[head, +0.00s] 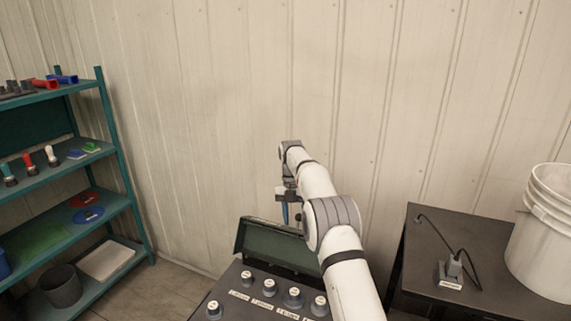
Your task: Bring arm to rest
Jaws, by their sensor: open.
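My white arm reaches up from the bottom of the head view, over a dark case. My gripper (287,210) hangs at the arm's far end, near the case's raised green lid. It is small and partly hidden behind my arm. I see nothing clearly held in it. Something blue shows by the gripper, but I cannot tell what it is.
The dark case (232,297) has several knobs with white labels and an upright lid (272,246). A teal shelf (122,172) with tools and trays stands left. A black table (422,262) at right holds a white bucket (541,240) and a small corded device (453,270). A pale ribbed wall (220,110) stands behind.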

